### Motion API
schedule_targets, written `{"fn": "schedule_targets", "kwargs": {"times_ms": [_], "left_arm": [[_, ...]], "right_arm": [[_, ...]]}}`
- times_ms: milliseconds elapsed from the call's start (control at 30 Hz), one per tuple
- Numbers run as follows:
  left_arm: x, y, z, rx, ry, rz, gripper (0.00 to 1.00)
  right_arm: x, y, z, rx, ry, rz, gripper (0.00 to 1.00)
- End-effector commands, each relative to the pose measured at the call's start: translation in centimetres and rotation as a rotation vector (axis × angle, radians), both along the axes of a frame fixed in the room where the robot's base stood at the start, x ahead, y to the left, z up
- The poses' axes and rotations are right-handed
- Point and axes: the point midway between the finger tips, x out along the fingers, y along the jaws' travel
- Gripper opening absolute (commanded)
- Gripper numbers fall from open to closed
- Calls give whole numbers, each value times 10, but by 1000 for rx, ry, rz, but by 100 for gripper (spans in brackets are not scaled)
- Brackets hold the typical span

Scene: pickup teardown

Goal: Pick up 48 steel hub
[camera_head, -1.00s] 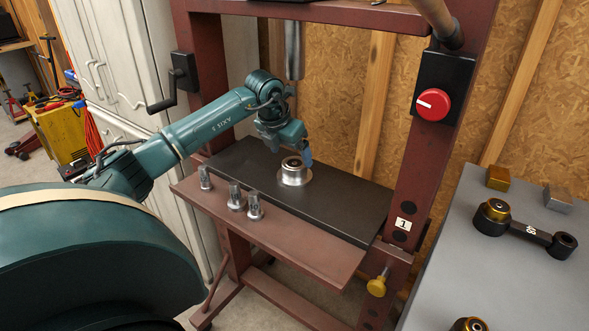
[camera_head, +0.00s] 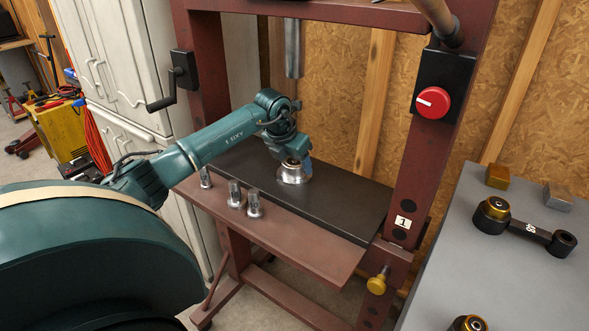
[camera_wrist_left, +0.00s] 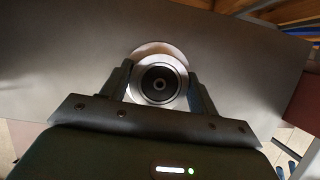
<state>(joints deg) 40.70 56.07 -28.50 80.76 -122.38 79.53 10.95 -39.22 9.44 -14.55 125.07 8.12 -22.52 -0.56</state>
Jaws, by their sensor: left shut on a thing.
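A shiny round steel hub (camera_head: 292,174) stands on the black plate (camera_head: 340,205) of the press, under the steel ram (camera_head: 294,50). My left gripper (camera_head: 297,163) has come down over it from above and is shut on its upper part. In the left wrist view the hub (camera_wrist_left: 158,80) shows as a round ring with a dark centre, between the two fingers (camera_wrist_left: 160,90). A wider pale disc shows around or under it. I cannot read any number on the hub. My right gripper is not in view.
Several small steel sockets (camera_head: 254,203) stand on the red ledge in front of the plate. The red press post (camera_head: 405,180) rises on the right. A grey table (camera_head: 470,260) at right holds a control arm marked 48 (camera_head: 533,231) and small blocks (camera_head: 497,176).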

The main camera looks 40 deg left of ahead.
Motion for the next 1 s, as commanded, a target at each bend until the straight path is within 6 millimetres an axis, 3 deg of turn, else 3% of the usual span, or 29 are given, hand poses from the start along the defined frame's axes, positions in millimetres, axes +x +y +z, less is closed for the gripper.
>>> {"fn": "schedule_targets", "kwargs": {"times_ms": [567,1000], "left_arm": [[0,0,0,0,0,0,8],[2,1,11,0,-9,1,7]], "right_arm": [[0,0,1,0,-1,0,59],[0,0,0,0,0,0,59]]}}
